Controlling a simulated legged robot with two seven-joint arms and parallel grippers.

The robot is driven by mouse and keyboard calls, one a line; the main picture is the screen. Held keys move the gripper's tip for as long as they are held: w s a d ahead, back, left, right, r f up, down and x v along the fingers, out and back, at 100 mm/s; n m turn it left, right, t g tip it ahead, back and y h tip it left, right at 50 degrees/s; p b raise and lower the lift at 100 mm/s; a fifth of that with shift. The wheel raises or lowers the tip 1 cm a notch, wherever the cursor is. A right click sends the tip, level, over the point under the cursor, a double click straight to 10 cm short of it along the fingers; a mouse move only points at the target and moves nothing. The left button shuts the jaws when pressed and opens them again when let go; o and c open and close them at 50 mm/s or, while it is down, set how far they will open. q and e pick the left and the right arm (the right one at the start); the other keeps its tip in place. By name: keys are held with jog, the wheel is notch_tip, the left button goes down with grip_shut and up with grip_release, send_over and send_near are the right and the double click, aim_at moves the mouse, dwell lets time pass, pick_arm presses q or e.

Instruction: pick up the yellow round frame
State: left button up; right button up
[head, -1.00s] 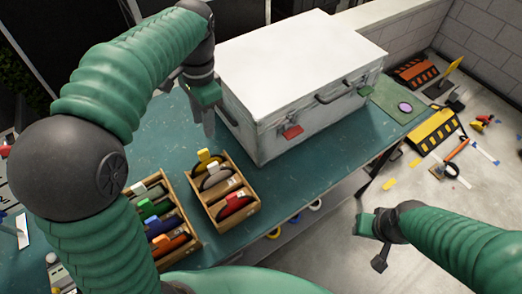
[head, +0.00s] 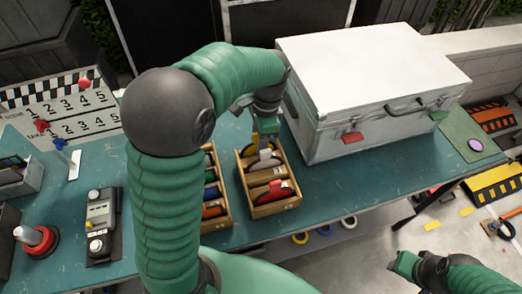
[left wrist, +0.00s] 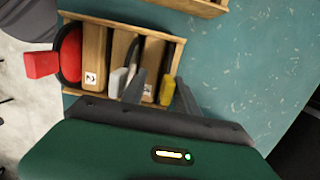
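The yellow round frame (left wrist: 168,90) stands in a slot at the end of a small wooden box (head: 277,208) on the teal table. Only its yellow tab shows clearly in the left wrist view. My left gripper (left wrist: 160,92) is open, pointing down into the box, with one finger on each side of the yellow tab. I cannot tell whether the fingers touch it. In the head view the left gripper (head: 264,140) largely hides the yellow frame. My right gripper (head: 405,264) hangs at the lower right, away from the box; its opening is unclear.
A white-tabbed piece (left wrist: 118,80) and a red one (head: 275,192) share the box. A second wooden box (head: 217,222) stands left of it. A large white case (head: 370,75) stands close on the right. A control box (head: 100,225) lies at left.

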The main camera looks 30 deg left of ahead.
pick_arm(q)
jog(key=shift+w+a+f, duration=0.1)
jog(key=shift+a+f, duration=0.35)
jog(key=shift+f, duration=0.05)
jog(key=shift+w+a+f, duration=0.1)
jog(key=shift+a+f, duration=0.05)
jog(key=shift+a, duration=0.35)
jog(key=shift+d, duration=0.3)
jog(key=c, duration=0.5)
jog(key=shift+d+r, duration=0.2)
jog(key=shift+d, duration=0.2)
grip_shut()
